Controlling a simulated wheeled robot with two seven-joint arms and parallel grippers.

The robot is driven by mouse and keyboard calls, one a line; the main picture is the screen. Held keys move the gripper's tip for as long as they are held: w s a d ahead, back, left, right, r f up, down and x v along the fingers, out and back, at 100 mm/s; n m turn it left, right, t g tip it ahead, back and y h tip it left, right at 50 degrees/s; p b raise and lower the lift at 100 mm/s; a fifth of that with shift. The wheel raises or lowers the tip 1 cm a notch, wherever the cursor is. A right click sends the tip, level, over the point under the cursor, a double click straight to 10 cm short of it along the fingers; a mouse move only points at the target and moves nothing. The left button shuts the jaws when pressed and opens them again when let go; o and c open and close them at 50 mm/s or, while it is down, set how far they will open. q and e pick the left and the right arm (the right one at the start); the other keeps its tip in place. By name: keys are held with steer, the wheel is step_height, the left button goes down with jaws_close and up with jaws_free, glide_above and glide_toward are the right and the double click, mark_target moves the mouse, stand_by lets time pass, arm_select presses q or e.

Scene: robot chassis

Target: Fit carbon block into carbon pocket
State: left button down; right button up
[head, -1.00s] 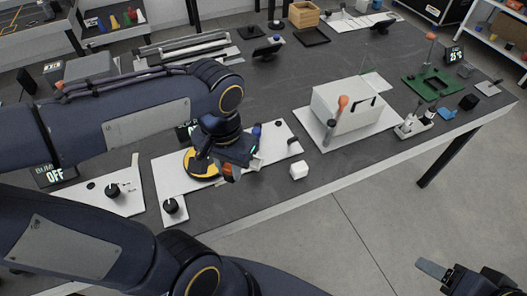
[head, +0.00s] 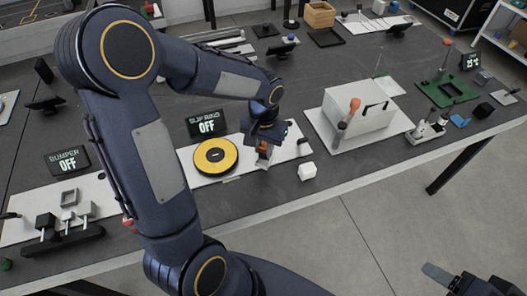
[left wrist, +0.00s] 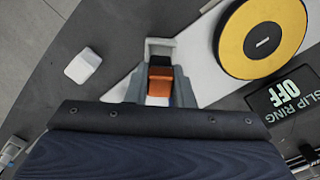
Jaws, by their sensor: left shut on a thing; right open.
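My left gripper (left wrist: 158,85) is shut on a small block with an orange body and a black end, which I take for the carbon block (left wrist: 159,88). In the head view the left gripper (head: 264,146) points down over the white plate, with orange showing below it. A light grey U-shaped bracket (left wrist: 160,44), perhaps the carbon pocket, lies just beyond the black end in the left wrist view. I cannot tell whether they touch. The yellow and black slip ring disc (head: 215,157) is to the left. My right gripper (head: 438,274) is partly visible at the bottom right, open.
A white cube (head: 307,171) sits near the table's front edge. The slip ring display (head: 207,123) reads OFF behind the disc. A white box (head: 356,108) with an orange-handled tool stands to the right. A bumper display (head: 69,161) and grey parts stand at left.

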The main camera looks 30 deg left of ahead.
mark_target(263, 154)
arm_select(q)
steer(key=shift+s+f, duration=0.1)
steer(key=shift+f, duration=1.15)
steer(key=shift+f+b, duration=0.25)
steer(key=shift+b, duration=0.05)
steer(key=c, duration=1.3)
jaws_free()
steer(key=shift+r, duration=0.1)
steer(key=shift+o, duration=0.2)
step_height(263, 154, up, 12)
steer(key=shift+r+p, duration=0.15)
steer(key=shift+p, duration=0.5)
steer(key=s+d+r+t+h, duration=0.1)
steer(key=s+d+t+h, duration=0.1)
steer(key=s, duration=0.6)
steer(key=s+d+t+h, duration=0.1)
steer(key=s+d+t, duration=0.1)
steer(key=s, duration=0.7)
steer(key=shift+r+n+t+h, duration=0.35)
steer(key=shift+n+t+h, duration=0.05)
steer(key=shift+t, duration=0.4)
